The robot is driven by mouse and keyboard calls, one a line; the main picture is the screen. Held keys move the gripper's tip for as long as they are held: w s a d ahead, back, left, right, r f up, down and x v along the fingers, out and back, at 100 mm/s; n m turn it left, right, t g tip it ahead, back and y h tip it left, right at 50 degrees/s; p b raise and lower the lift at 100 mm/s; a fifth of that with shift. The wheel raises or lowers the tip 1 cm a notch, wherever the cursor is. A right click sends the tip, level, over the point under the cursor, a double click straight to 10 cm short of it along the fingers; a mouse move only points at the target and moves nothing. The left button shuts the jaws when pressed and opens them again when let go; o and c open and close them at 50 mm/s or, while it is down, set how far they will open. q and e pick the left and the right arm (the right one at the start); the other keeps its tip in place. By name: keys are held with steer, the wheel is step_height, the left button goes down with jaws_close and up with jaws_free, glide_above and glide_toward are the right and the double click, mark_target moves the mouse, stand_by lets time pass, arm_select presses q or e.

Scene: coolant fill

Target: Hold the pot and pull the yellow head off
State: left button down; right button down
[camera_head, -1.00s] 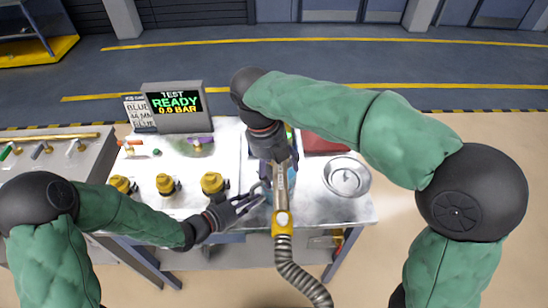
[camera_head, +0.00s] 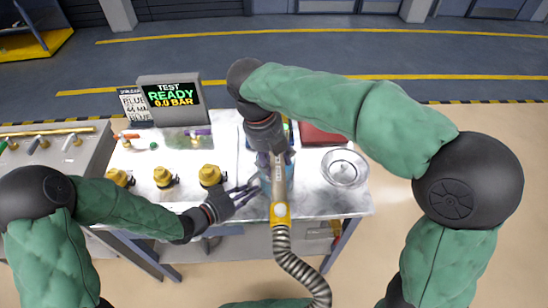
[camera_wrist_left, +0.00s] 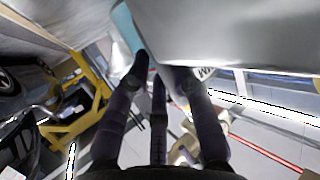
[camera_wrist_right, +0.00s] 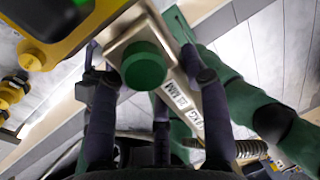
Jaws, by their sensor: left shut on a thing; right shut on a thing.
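The yellow head (camera_head: 280,213) has a long grey metal body and a ribbed grey hose hanging from its lower end. My right gripper (camera_head: 274,160) is shut on the upper part of this body. In the right wrist view, the fingers (camera_wrist_right: 155,90) straddle the labelled metal body (camera_wrist_right: 178,88) with its green round cap (camera_wrist_right: 144,65). The pot (camera_head: 266,186) shows only as light blue patches behind the head and hands. My left gripper (camera_head: 258,190) is shut on it from the left side. In the left wrist view, a light blue strip (camera_wrist_left: 124,28) shows beyond the fingers (camera_wrist_left: 160,80). The joint between head and pot is hidden.
Several yellow fittings (camera_head: 163,176) stand along the bench's left front. A round metal basin (camera_head: 344,167) and a dark red panel (camera_head: 318,134) are to the right. The hose (camera_head: 300,265) hangs off the front edge.

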steer(key=shift+r, duration=5.15)
arm_select(q)
steer(key=c, duration=1)
jaws_free()
steer(key=shift+a, duration=0.1)
